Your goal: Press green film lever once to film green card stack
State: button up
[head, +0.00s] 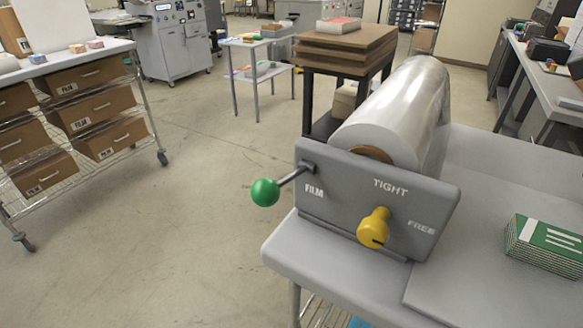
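The green film lever (265,191) is a round green knob on a dark rod. It sticks out to the left from the grey end plate (345,212), beside the word FILM. A yellow knob (374,228) sits on the same plate below TIGHT and left of FREE; its pointer setting is hard to tell. Behind the plate lies a large roll of clear film (398,112). The green card stack (545,246), green on top with white stripes, lies on the grey table at the right, apart from the plate. My gripper is not in view.
The grey table (450,265) carries the film unit. A wire cart (75,130) with cardboard drawers stands at the left. A small table (262,75) and a brown-topped stand (345,48) are behind. A bench (545,85) runs along the right. The floor (190,230) between cart and table is clear.

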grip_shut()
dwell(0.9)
